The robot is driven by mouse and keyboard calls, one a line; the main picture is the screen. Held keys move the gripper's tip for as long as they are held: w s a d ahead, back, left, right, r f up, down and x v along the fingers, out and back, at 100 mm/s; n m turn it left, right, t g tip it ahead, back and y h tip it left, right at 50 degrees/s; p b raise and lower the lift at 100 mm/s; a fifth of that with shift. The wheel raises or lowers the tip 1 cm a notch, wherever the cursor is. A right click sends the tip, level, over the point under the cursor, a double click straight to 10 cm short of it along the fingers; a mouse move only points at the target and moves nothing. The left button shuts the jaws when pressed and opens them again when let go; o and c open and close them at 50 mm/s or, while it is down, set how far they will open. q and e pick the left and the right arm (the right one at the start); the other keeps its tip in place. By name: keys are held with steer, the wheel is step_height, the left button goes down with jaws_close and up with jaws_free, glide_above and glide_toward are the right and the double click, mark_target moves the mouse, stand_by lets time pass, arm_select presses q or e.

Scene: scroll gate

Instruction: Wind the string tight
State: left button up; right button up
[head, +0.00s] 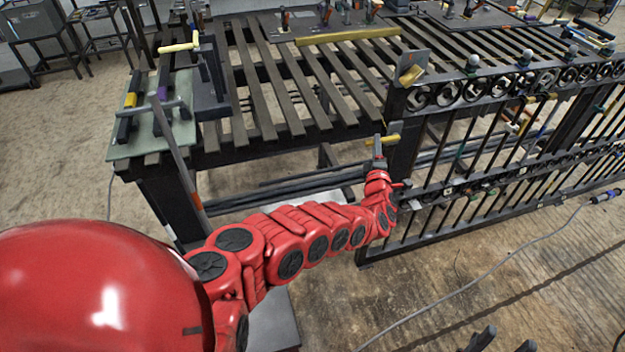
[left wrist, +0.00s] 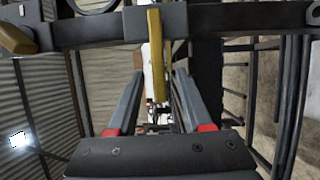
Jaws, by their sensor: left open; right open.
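A yellow bar-shaped handle (head: 384,139) sits at the dark post at the near corner of the gate. In the left wrist view the yellow handle (left wrist: 155,55) stands upright in front of a dark crossbar (left wrist: 95,29). My left gripper (head: 378,146) is at the handle, and its fingers are apart on either side of the handle's line. I cannot tell whether they touch it. My right gripper (head: 504,342) is open and empty at the bottom edge of the head view. I cannot make out the string.
The scrollwork gate (head: 470,90) with vertical bars runs to the right. A slatted dark workbench (head: 290,90) stands behind, with a clamp (head: 205,70) at its left. A grey cable (head: 480,280) lies across the wooden floor (head: 560,300). The near floor is otherwise clear.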

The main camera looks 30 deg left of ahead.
arm_select(q)
steer(key=shift+d+p+v, duration=0.35)
steer(key=shift+p+v, duration=1.1)
steer(key=shift+v, duration=4.35)
steer(key=s+a+r+n+g+y, duration=0.1)
steer(key=s+a+r+y, duration=0.1)
steer(key=s+a+y, duration=0.4)
steer(key=s+a+r+n+g+y, duration=0.1)
steer(key=s+a+r+y, duration=0.2)
steer(key=s+a+y, duration=0.3)
steer(key=shift+s+a+n+y, duration=0.25)
steer(key=shift+s+y, duration=0.95)
steer(key=shift+s, duration=0.8)
steer(key=shift+r, duration=0.1)
